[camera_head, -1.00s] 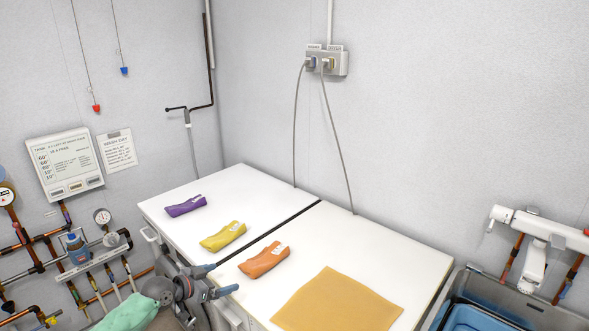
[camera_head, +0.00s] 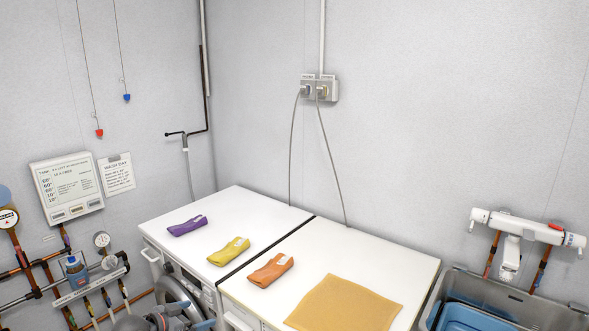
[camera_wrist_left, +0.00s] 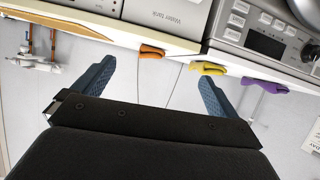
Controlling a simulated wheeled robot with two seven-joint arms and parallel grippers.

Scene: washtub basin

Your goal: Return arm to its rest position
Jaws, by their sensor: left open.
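My left gripper (camera_head: 184,323) shows at the bottom edge of the head view, in front of the washing machines and below their tops. Its blue fingers stand apart with nothing between them, as the left wrist view (camera_wrist_left: 155,88) also shows. A purple folded cloth (camera_head: 187,226), a yellow folded cloth (camera_head: 229,252) and an orange folded cloth (camera_head: 271,270) lie on the white machine tops, apart from the gripper. The left wrist view shows the scene upside down, with the cloths along the top edge. My right gripper is not in view.
Two white machines (camera_head: 230,205) stand side by side with a dark gap between them. A flat tan cloth (camera_head: 345,303) lies on the right one. A grey basin (camera_head: 520,293) with a blue tub (camera_head: 462,318) is at right. Pipes (camera_head: 75,275) line the left wall.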

